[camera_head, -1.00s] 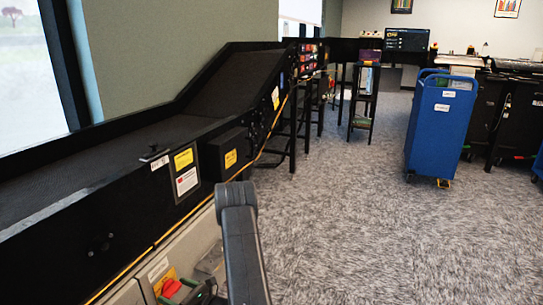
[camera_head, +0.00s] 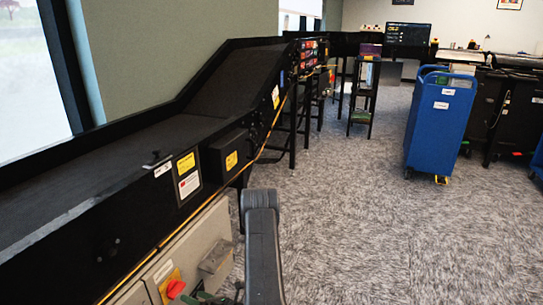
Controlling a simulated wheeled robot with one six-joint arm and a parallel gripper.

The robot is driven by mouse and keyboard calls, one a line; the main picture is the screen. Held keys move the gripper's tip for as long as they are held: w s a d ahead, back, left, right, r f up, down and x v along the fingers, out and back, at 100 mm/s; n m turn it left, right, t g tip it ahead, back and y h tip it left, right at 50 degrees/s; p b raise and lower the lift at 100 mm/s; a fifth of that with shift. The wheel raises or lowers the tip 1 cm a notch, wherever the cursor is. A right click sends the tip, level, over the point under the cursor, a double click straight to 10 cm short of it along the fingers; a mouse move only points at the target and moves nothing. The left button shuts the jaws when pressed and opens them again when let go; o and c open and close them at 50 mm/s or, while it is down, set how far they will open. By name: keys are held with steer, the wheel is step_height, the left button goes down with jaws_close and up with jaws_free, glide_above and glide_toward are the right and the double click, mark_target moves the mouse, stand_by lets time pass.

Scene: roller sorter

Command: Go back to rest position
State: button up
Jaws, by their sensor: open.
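My arm's dark grey link (camera_head: 262,245) rises from the bottom edge of the head view, just right of the conveyor's side. No loose object shows at the arm.
A black conveyor (camera_head: 60,245) runs along the left wall and slopes up. A blue cart (camera_head: 440,125) stands at right. A small black shelf (camera_head: 364,97) stands behind. The carpet (camera_head: 350,230) between is clear.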

steer(key=shift+p+v, duration=0.3)
steer(key=shift+v, duration=2.45)
steer(key=shift+r, duration=0.1)
